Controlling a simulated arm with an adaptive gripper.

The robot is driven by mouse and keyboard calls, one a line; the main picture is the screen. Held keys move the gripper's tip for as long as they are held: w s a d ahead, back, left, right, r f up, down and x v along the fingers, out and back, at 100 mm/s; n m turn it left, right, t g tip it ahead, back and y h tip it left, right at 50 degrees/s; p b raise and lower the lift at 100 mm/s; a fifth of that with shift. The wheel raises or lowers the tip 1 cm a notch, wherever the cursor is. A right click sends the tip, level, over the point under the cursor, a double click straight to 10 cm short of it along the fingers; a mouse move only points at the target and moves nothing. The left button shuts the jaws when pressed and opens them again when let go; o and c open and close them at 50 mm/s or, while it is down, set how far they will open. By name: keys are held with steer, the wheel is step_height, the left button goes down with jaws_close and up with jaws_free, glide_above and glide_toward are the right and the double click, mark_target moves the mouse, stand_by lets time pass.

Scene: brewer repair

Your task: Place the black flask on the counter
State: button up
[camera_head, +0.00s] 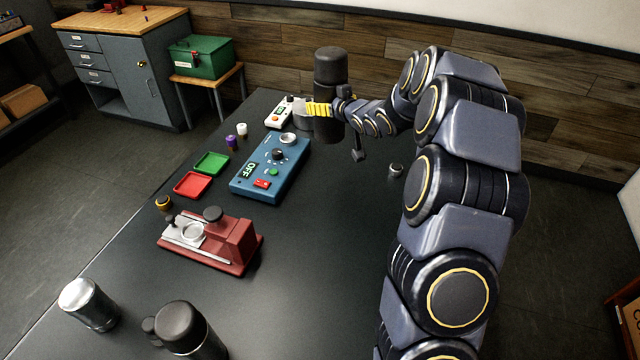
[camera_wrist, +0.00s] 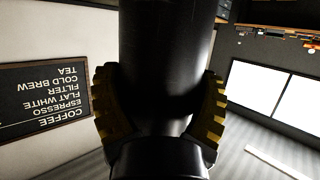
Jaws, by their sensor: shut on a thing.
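The black flask (camera_head: 330,68) is upright in my gripper (camera_head: 318,109) at the far end of the dark counter (camera_head: 330,225). In the wrist view, the yellow ridged fingers of my gripper (camera_wrist: 160,108) close on both sides of the black flask (camera_wrist: 165,50). In the head view, my gripper covers part of the flask's middle. I cannot tell whether the flask's base touches the counter or hangs above it.
A blue device (camera_head: 262,180) marked OFF, a small white device (camera_head: 279,112), green (camera_head: 211,162) and red (camera_head: 193,185) trays, a red machine (camera_head: 238,243), a silver canister (camera_head: 90,305) and another black container (camera_head: 185,330) stand on the counter. Its centre is clear.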

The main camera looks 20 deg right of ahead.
step_height(320, 180, down, 21)
steer(key=shift+r, duration=0.1)
stand_by(0.6)
steer(key=o, duration=1.1)
steer(key=shift+c, duration=0.2)
